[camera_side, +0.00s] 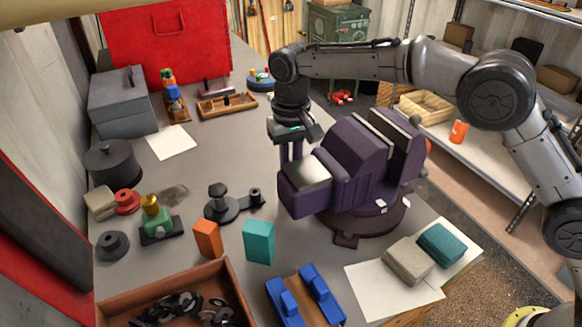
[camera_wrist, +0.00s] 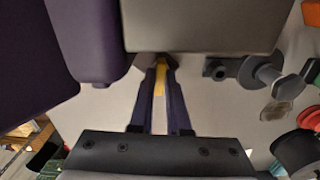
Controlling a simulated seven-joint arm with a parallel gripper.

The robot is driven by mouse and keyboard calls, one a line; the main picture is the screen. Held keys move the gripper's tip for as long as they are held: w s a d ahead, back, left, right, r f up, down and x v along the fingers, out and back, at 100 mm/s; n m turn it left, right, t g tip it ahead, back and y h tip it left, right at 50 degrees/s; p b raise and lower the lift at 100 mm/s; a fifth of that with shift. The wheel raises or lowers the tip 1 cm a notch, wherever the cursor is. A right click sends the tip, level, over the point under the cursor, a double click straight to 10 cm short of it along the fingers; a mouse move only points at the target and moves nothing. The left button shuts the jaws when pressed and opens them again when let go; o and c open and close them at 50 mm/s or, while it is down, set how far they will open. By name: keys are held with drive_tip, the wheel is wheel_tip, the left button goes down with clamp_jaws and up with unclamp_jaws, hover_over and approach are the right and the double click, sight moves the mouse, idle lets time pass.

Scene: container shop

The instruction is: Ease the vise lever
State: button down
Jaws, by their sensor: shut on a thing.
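The purple vise (camera_side: 335,165) stands on its round base at the right side of the bench. My gripper (camera_side: 291,158) points down beside the vise's left end, and its fingertips are partly hidden behind the vise body. In the wrist view, my gripper's two fingers (camera_wrist: 159,72) are close together beside the vise (camera_wrist: 92,35) and its grey metal block (camera_wrist: 200,22). They are shut on the vise lever (camera_wrist: 160,80), which shows as a narrow yellow strip between them. Most of the lever is hidden, so its angle cannot be told.
A dark part with a round knob (camera_side: 222,203) lies left of the vise. Orange (camera_side: 207,239) and teal (camera_side: 258,242) blocks stand in front of it. A blue vise-like piece (camera_side: 305,294), a tray of dark parts (camera_side: 180,300) and a white sheet (camera_side: 375,285) fill the front.

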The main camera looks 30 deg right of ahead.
idle(0.4)
drive_tip(key=c, duration=0.9)
unclamp_jaws()
drive_tip(key=shift+r, duration=6.95)
